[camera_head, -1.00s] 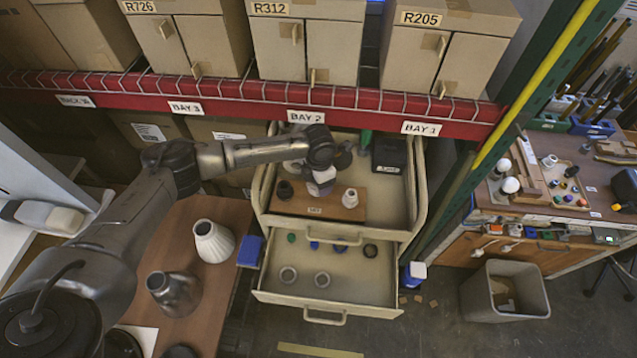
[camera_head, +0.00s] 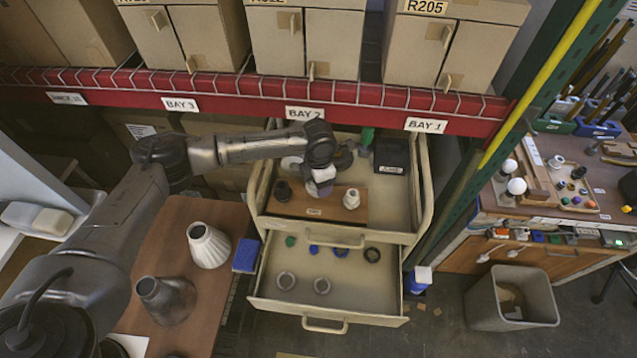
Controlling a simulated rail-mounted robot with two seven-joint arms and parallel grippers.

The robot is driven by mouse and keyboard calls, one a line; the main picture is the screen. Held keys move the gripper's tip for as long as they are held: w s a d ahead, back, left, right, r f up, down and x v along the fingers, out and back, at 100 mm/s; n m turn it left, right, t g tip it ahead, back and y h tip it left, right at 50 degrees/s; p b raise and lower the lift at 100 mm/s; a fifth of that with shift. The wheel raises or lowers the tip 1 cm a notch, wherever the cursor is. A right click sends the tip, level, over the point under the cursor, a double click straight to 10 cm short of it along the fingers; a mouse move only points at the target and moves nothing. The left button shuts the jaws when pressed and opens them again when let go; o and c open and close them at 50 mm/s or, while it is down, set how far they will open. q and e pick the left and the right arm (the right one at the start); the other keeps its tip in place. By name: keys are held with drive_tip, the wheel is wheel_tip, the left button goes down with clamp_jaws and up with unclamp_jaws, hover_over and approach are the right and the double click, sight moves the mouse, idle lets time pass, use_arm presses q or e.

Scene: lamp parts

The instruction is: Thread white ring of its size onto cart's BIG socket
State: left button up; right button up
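A brown board (camera_head: 315,211) lies in the upper drawer. It bears a dark socket (camera_head: 283,191) at its left and a white socket (camera_head: 351,199) at its right. My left gripper (camera_head: 320,188) hangs over the board between them, pointing down. Its fingers are small and pale here, and I cannot tell whether they are open or hold something. In the lower drawer lie two pale grey rings, a left one (camera_head: 286,281) and a right one (camera_head: 322,285). My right gripper is out of view.
A black box (camera_head: 391,156) stands at the back right of the upper drawer. A white fluted shade (camera_head: 208,246) and a dark shade (camera_head: 166,300) stand on the brown table at left. A red shelf beam (camera_head: 250,106) crosses behind. A grey bin (camera_head: 512,295) stands at right.

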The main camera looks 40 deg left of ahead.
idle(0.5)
use_arm(q)
drive_tip(key=o, duration=0.9)
drive_tip(key=shift+d, duration=0.1)
drive_tip(key=shift+r+n+p, duration=0.1)
drive_tip(key=shift+n+p, duration=0.9)
drive_tip(key=shift+p, duration=0.15)
drive_tip(key=shift+a+n+p, duration=0.15)
drive_tip(key=shift+n+p, duration=0.75)
drive_tip(key=shift+n, duration=0.05)
drive_tip(key=shift+a+n+p, duration=0.15)
drive_tip(key=shift+n+p, duration=0.75)
drive_tip(key=shift+n, duration=0.05)
drive_tip(key=shift+w+n, duration=0.1)
drive_tip(key=shift+n, duration=0.3)
drive_tip(key=shift+p, duration=0.3)
